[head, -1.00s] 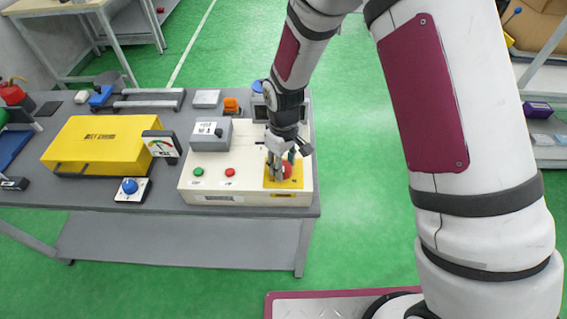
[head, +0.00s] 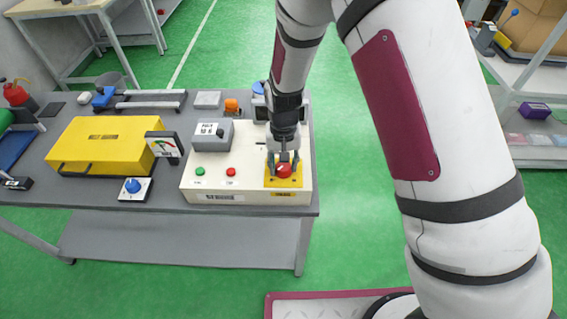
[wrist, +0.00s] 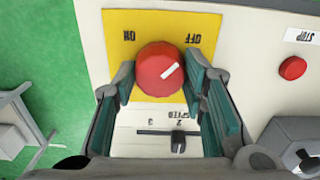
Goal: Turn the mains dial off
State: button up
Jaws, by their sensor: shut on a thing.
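The mains dial (head: 284,171) is a round red knob on a yellow plate (head: 292,182) at the right end of the cream control box. In the wrist view the dial (wrist: 155,72) carries a white mark on its right side, slanting up towards the OFF label (wrist: 188,44). The ON label (wrist: 129,36) is at the plate's left. My gripper (head: 284,162) points down over the dial and is shut on it. In the wrist view its fingers (wrist: 160,72) flank the dial left and right.
The box also bears a green button (head: 200,171), a red stop button (head: 231,172), a grey switch box (head: 212,136) and a speed slider (wrist: 178,141). A yellow case (head: 100,145), a gauge (head: 164,147) and a blue knob (head: 133,186) stand left. Green floor lies open right.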

aim_at(284, 165)
jog(key=shift+m, duration=0.3)
jog(key=o, duration=1.2)
jog(key=shift+c, duration=0.2)
notch_tip(284, 165, up, 12)
